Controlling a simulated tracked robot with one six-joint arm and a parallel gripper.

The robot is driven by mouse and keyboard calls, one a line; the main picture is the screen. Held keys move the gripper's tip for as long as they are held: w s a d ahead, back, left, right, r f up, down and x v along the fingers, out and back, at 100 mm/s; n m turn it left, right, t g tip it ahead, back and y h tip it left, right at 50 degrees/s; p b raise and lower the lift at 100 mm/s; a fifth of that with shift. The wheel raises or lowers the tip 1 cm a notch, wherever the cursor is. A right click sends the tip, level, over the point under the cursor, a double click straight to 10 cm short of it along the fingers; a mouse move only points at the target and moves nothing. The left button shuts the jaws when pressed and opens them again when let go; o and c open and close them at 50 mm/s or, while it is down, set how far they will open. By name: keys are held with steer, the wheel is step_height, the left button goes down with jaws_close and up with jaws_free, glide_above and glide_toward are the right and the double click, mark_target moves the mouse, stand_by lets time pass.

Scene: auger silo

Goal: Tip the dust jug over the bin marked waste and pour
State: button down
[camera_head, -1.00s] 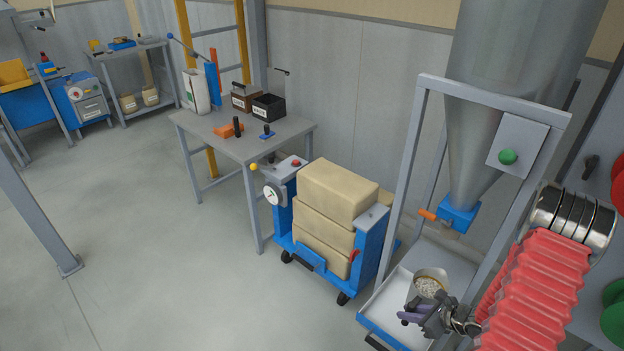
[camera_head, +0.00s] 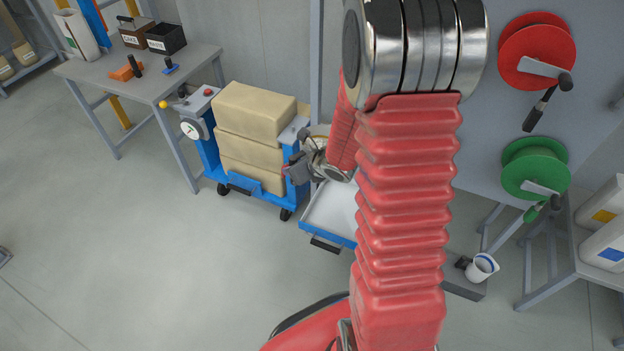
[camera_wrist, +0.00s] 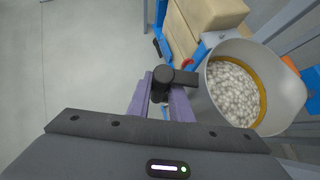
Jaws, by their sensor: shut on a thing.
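My gripper (camera_wrist: 163,98) is shut on the black handle (camera_wrist: 178,79) of a grey jug (camera_wrist: 287,92). The jug holds pale pellets and has a yellow band inside. In the head view my gripper (camera_head: 290,170) is above the tray's left side, near the sack cart; the jug is mostly hidden behind my arm. A brown bin (camera_head: 135,33) and a black bin (camera_head: 166,38) stand on the table at upper left, well away from my gripper. Their labels are too small to read surely.
A blue cart with stacked sacks (camera_head: 252,112) stands left of my gripper. A white tray (camera_head: 330,212) is below. Red (camera_head: 538,45) and green (camera_head: 535,165) reels hang at right.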

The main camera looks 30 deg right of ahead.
steer(key=w+a+r+m+h, duration=0.1)
steer(key=w+a+r, duration=0.3)
steer(key=a+r, duration=0.6)
steer(key=shift+a+r+m+h, duration=0.35)
steer(key=shift+r+m, duration=0.35)
steer(key=shift+r, duration=1.1)
steer(key=shift+w+r, duration=0.15)
